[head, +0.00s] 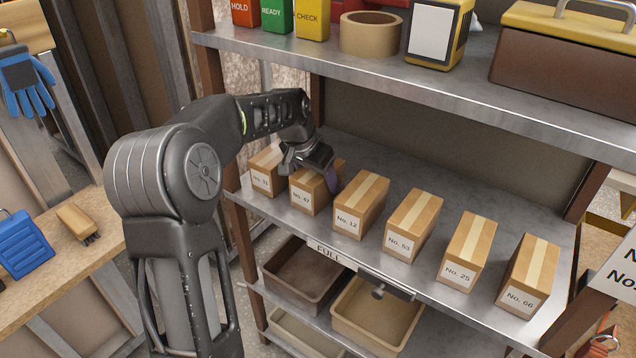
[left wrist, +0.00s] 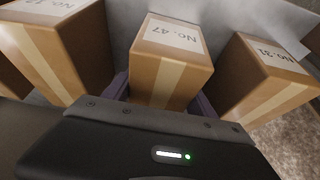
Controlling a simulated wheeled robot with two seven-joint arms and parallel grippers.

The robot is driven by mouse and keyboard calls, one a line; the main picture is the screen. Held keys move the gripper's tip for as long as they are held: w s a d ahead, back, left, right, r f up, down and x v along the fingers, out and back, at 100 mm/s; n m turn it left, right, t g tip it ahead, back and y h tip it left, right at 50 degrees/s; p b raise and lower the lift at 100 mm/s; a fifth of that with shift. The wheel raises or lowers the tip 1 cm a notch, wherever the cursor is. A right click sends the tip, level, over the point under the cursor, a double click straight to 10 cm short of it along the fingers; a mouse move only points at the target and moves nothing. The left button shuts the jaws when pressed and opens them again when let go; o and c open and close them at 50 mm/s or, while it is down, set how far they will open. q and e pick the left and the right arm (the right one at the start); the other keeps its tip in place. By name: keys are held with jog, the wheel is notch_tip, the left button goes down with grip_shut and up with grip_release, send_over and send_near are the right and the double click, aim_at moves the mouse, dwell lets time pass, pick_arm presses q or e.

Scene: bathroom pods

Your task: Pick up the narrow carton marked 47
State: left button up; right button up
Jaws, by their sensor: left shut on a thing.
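The narrow carton marked No. 47 (head: 308,194) stands on the metal shelf (head: 345,250), second from the left in a row of brown cartons. My left gripper (head: 328,178) is over it from above and behind, shut on its sides. In the left wrist view the No. 47 carton (left wrist: 172,62) sits between the purple finger pads, its label upside down. The carton appears to be still on the shelf; its rear part is hidden by the gripper. My right gripper is not in view.
Carton No. 31 (left wrist: 270,78) stands close on one side and carton No. 12 (head: 361,207) on the other. Cartons No. 53 (head: 413,225), No. 25 (head: 467,249) and No. 66 (head: 529,276) continue rightward. An upper shelf (head: 440,85) overhangs the row. Bins (head: 378,312) sit below.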

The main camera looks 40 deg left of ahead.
pick_arm(q)
jog(key=c, duration=1.2)
jog(key=shift+c, duration=0.3)
jog(key=shift+r, duration=0.2)
